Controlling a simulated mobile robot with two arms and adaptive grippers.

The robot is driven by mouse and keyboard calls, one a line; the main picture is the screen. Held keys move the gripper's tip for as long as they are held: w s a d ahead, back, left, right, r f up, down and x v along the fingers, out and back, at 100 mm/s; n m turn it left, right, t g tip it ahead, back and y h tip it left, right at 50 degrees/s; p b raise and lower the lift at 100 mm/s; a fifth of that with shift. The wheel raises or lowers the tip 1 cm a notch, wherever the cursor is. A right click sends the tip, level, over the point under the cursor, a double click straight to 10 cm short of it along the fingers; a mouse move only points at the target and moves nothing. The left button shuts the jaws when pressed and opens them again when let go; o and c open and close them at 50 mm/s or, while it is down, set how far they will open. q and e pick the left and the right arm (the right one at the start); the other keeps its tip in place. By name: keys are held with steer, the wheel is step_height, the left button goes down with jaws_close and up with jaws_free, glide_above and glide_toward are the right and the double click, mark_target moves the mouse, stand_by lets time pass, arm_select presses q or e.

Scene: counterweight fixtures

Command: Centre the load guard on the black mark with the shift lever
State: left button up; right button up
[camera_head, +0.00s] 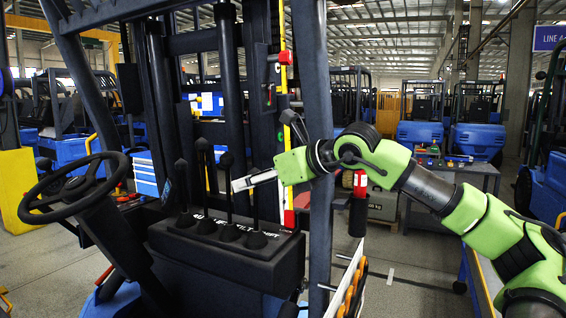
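A black lever console (225,250) stands beside the steering wheel of a forklift, with a row of upright levers and white lettering along its top. The shift lever (255,212) appears to be the rightmost one. My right gripper (240,183) reaches in from the right, its pale finger at the top of this lever. The lever's knob is not visible there, and I cannot tell whether the fingers grip it or only touch it. The load guard and black mark are not clearly identifiable; dark mast uprights (228,80) stand ahead. My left gripper is out of view.
A yellow strip (283,85) with red blocks runs up the mast. A dark post (318,240) stands close to my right forearm. The steering wheel (72,187) is at the left. A grey table (470,168) and blue forklifts (478,138) stand behind.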

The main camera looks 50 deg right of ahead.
mark_target(257, 171)
steer(key=s+d+r+h, duration=0.3)
steer(key=d+r, duration=0.1)
steer(key=d, duration=0.2)
steer(key=shift+m+g, duration=0.3)
steer(key=shift+m, duration=0.1)
steer(key=shift+f+p+x, duration=0.2)
steer(key=shift+p+x, duration=5.75)
steer(key=shift+p, duration=0.9)
steer(key=shift+a, duration=0.15)
steer(key=shift+c, duration=0.3)
steer(key=c, duration=0.9)
steer(key=shift+o, duration=0.2)
